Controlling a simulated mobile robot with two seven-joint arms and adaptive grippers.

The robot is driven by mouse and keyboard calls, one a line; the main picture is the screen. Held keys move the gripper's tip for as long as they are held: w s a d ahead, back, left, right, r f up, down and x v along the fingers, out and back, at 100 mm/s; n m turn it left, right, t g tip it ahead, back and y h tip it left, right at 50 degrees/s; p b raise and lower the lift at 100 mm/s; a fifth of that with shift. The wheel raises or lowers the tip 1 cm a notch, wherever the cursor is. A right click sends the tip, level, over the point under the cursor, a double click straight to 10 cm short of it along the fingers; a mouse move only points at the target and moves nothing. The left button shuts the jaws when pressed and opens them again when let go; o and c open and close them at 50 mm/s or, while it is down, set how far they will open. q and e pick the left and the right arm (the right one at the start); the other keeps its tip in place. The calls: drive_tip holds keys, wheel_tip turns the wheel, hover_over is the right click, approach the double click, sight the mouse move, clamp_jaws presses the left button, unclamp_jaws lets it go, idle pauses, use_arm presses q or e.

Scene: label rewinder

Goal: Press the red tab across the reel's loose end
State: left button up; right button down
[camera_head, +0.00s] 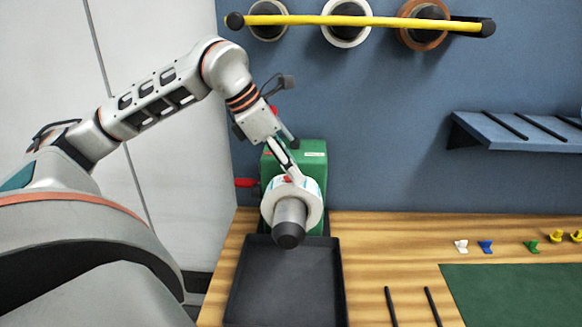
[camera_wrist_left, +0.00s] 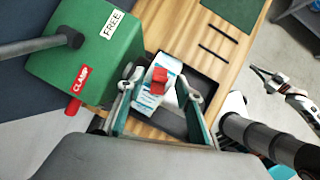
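The white reel (camera_head: 268,207) sits on the spindle at the front of the green rewinder (camera_head: 313,160). Its blue-and-white printed rim (camera_wrist_left: 150,100) lies between my left fingers in the left wrist view. The red tab (camera_wrist_left: 158,80) shows on that rim, between the fingers and apart from both. I cannot tell whether it lies flat or where the loose end runs. My left gripper (camera_head: 297,178) is at the top of the reel; its fingers are apart in the left wrist view (camera_wrist_left: 160,86). What looks like my right gripper (camera_wrist_left: 262,75) hangs at the right there; its opening is unclear.
A black tray (camera_head: 285,285) lies below the reel. The spindle's dark end (camera_head: 288,236) juts forward over it. A red clamp handle (camera_head: 245,182) sticks out at the rewinder's left. A green mat (camera_head: 515,295) and small coloured clips lie to the right.

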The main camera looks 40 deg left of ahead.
use_arm(q)
drive_tip(key=v, duration=1.1)
drive_tip(key=shift+r, duration=0.3)
drive_tip(key=shift+s+a, duration=0.1)
